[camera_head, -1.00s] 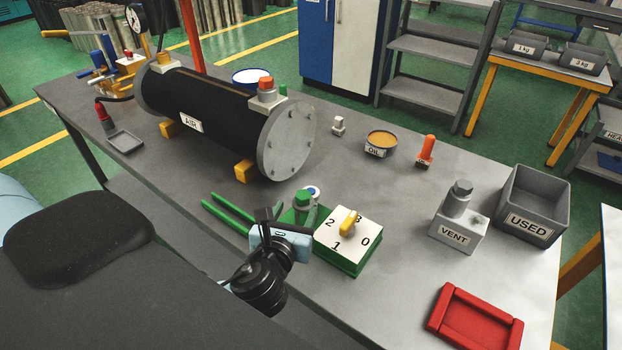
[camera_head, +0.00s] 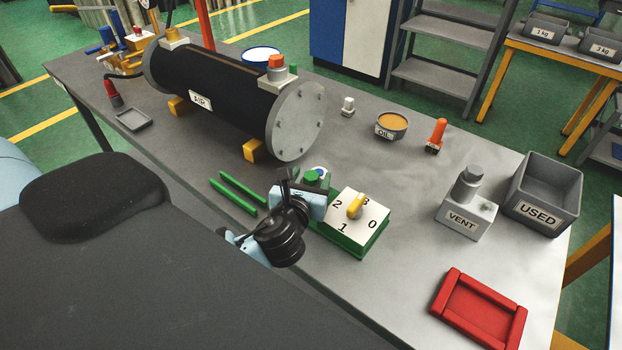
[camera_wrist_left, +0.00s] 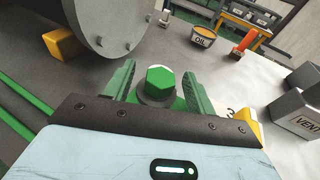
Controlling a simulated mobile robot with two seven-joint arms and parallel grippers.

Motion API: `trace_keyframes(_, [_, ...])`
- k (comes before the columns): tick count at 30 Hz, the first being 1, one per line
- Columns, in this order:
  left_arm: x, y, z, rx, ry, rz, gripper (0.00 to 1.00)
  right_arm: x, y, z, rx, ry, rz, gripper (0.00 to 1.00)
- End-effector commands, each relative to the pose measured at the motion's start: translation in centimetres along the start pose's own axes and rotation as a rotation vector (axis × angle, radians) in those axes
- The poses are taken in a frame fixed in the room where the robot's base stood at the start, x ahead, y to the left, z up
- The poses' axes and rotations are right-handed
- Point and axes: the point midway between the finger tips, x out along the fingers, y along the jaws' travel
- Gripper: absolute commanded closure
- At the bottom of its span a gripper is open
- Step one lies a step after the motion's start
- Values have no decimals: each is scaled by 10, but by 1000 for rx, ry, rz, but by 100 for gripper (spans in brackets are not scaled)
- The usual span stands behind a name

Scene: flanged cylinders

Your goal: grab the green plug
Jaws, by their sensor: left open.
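The green plug (camera_head: 311,176) has a hexagonal head and sits upright on a grey collar beside the white dial block. In the left wrist view the green plug (camera_wrist_left: 160,80) stands between the two green fingers, with a gap visible on each side. My left gripper (camera_head: 304,188) is open and hides the plug's lower part in the head view. In the left wrist view its fingertips (camera_wrist_left: 159,76) point at the plug from the near side. My right gripper is not in view.
The dial block (camera_head: 358,218) with a yellow knob stands just right of the gripper. Two green bars (camera_head: 232,195) lie to its left. The black AIR cylinder (camera_head: 215,95) is behind. A VENT block (camera_head: 466,212), USED bin (camera_head: 543,190) and red tray (camera_head: 478,308) are farther right.

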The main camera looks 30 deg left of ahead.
Motion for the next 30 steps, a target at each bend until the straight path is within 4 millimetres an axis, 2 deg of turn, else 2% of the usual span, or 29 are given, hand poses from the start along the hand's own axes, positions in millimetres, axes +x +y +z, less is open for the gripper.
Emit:
trace_keyframes(3, [16,0,0,0,-1,1,44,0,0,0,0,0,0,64])
trace_keyframes(6, [24,-1,0,0,-1,-1,44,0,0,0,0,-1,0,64])
trace_keyframes(14, [27,-1,0,-1,-1,-2,44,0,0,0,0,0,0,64])
trace_keyframes(17, [27,-1,0,-1,-1,-2,55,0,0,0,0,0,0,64])
trace_keyframes(27, [26,-1,0,0,-2,-2,99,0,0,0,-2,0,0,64])
trace_keyframes(30, [26,-1,0,0,-2,-2,99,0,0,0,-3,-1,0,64])
